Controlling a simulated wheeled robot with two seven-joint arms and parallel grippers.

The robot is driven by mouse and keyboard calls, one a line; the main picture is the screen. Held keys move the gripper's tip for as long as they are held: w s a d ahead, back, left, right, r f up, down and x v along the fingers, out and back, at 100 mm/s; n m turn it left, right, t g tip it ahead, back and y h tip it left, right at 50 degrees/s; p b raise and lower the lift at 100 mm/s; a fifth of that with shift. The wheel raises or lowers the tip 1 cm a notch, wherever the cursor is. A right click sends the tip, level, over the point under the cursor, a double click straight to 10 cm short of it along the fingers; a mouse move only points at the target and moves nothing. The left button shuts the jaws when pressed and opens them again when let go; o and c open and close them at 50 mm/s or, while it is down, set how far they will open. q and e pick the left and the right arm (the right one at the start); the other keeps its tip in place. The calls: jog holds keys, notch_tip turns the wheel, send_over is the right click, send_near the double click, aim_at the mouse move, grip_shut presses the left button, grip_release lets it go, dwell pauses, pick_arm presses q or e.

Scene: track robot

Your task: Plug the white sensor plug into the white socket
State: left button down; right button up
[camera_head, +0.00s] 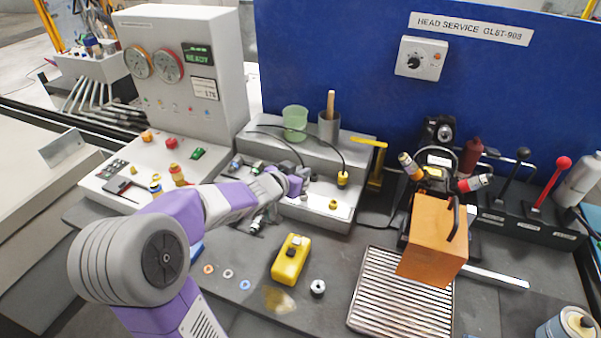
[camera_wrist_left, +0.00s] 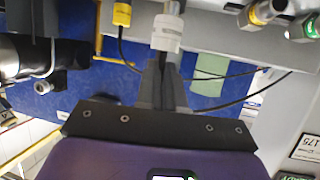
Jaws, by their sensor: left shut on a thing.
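My left gripper (camera_wrist_left: 166,82) is shut on the white plug (camera_wrist_left: 166,35), whose pale collar shows just beyond the fingertips in the left wrist view. A grey part continues from the plug to the top edge; I cannot tell whether it is the plug's nose or a socket. In the head view my left gripper (camera_head: 297,186) is over the grey stepped console (camera_head: 345,150), and its fingertips and the plug are mostly hidden. I cannot make out the white socket for sure. My right gripper is not in view.
A green cup (camera_head: 295,122) and grey cup (camera_head: 329,126) stand behind. A yellow box (camera_head: 290,260) and an orange block (camera_head: 436,238) are nearer.

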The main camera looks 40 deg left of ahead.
pick_arm(q)
jog(key=shift+f+b, duration=1.2)
jog(key=shift+f, duration=0.15)
jog(key=c, duration=1.2)
grip_release()
jog(key=p+v, duration=0.3)
jog(key=v, duration=0.4)
jog(key=shift+s+r+p, duration=0.1)
jog(key=shift+s+p, duration=0.2)
jog(key=shift+p, duration=0.05)
